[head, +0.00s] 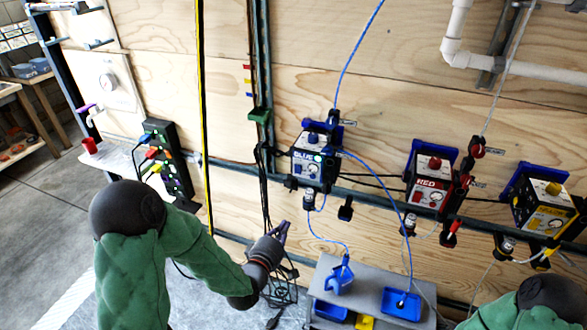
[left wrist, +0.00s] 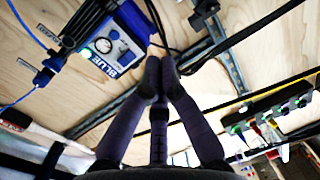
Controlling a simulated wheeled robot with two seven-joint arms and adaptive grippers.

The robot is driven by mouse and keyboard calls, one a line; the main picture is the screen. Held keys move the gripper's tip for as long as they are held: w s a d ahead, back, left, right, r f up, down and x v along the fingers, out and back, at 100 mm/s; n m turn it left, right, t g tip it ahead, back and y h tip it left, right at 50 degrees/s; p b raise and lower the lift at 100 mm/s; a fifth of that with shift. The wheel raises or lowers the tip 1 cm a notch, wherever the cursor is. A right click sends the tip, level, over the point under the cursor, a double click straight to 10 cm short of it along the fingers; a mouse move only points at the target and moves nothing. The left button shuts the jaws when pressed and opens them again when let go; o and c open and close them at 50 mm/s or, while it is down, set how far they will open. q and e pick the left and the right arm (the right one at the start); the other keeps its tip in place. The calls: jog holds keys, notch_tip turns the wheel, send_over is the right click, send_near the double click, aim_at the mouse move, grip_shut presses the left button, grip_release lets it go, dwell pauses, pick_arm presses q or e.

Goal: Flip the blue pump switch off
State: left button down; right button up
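The blue pump (head: 306,172) is a white-fronted box labelled BLUE on the wall rail, with a gauge and a lit green light (head: 318,158). It also shows at upper left in the left wrist view (left wrist: 122,62), with its green light lit. I cannot make out which way its switch is set. My left gripper (head: 283,230) is below and left of the pump, apart from it. In the left wrist view my left gripper's fingers (left wrist: 160,62) meet at the tips, with nothing between them. My right gripper is out of view.
The red pump (head: 427,184) and yellow pump (head: 543,206) hang further right. A black power strip (head: 174,172) with coloured plugs is on the left. Blue tubes run to blue trays (head: 402,303) on a grey stand. Black cables hang beside my left gripper.

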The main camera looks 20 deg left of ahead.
aim_at(297, 166)
pick_arm(q)
notch_tip(297, 166, up, 8)
jog(key=a+n+t, duration=0.1)
jog(key=n+t, duration=0.1)
jog(key=shift+s+a+r+t+y, duration=0.15)
jog(key=shift+s+a+t+y, duration=0.15)
jog(key=shift+a+t, duration=0.1)
jog(key=shift+w, duration=0.15)
jog(key=w, duration=0.4)
jog(key=w+r, duration=0.1)
jog(key=w, duration=0.8)
jog(key=shift+w+r+b, duration=0.3)
jog(key=shift+w+b, duration=0.05)
jog(key=shift+b, duration=0.05)
jog(key=shift+w+r+b, duration=0.1)
jog(key=shift+w+b, duration=0.15)
jog(key=shift+b, duration=0.15)
